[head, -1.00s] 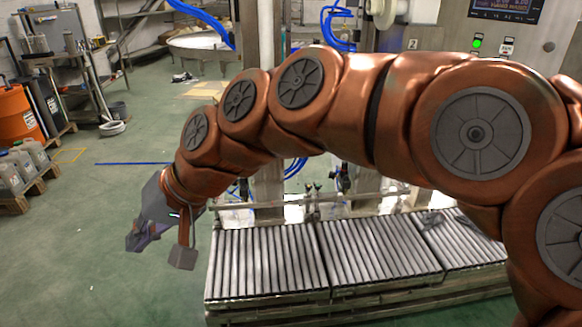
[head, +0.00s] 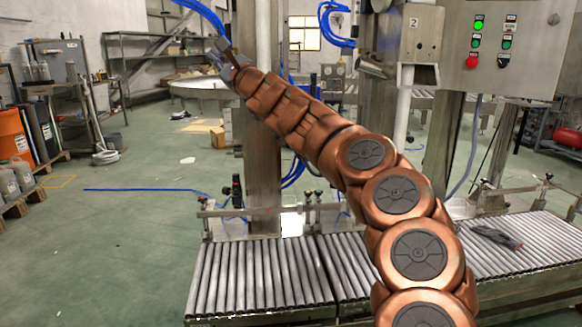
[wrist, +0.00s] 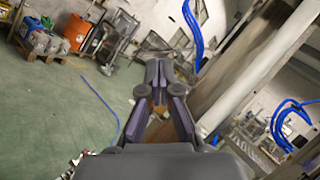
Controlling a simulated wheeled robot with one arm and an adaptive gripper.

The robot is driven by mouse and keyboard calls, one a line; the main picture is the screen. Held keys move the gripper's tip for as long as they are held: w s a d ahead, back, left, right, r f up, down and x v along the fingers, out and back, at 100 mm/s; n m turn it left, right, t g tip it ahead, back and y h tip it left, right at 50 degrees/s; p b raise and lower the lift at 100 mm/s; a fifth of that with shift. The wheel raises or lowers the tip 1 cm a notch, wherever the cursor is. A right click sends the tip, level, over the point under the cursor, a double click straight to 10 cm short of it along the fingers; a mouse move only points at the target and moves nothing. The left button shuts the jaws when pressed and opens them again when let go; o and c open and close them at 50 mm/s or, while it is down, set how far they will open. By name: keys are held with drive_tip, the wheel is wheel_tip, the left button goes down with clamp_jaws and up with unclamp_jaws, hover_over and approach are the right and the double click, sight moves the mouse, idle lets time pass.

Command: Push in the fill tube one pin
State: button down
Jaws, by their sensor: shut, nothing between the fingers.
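My gripper (head: 218,56) is raised at the upper left of the filling machine, at the far end of my copper arm. It also shows in the wrist view (wrist: 158,72), with its fingertips together and nothing between them. In the head view it is small and partly hidden behind my wrist. A pale vertical tube (head: 263,32) of the machine stands just right of the gripper. I cannot tell which part is fill tube one or its pin, and no pin can be made out. In the wrist view a pale post (wrist: 255,65) runs diagonally right of the fingers.
Blue hoses (head: 206,12) hang near the gripper, and more blue hoses (head: 334,22) hang farther right. A roller conveyor (head: 255,275) runs below. A control panel (head: 510,45) is at the upper right. The green floor (head: 110,235) at left is mostly open.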

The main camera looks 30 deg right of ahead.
drive_tip(key=w+d+f+m+g+h+b, duration=0.3)
drive_tip(key=d+f+m+h+b, duration=0.4)
drive_tip(key=d+f, duration=0.8)
drive_tip(key=w+d+f+m+g+h+b, duration=0.25)
drive_tip(key=d+f+m+h, duration=0.25)
drive_tip(key=d+f+m, duration=0.9)
drive_tip(key=w+d+f+n+p, duration=0.1)
drive_tip(key=w+f+n+p, duration=0.1)
drive_tip(key=w+p, duration=0.4)
drive_tip(key=w+d+f+n+p, duration=0.1)
drive_tip(key=w+f+n+p, duration=0.1)
drive_tip(key=w+p, duration=0.4)
drive_tip(key=shift+w+n+p, duration=0.3)
drive_tip(key=shift+n+p, duration=0.3)
drive_tip(key=shift+p, duration=1.4)
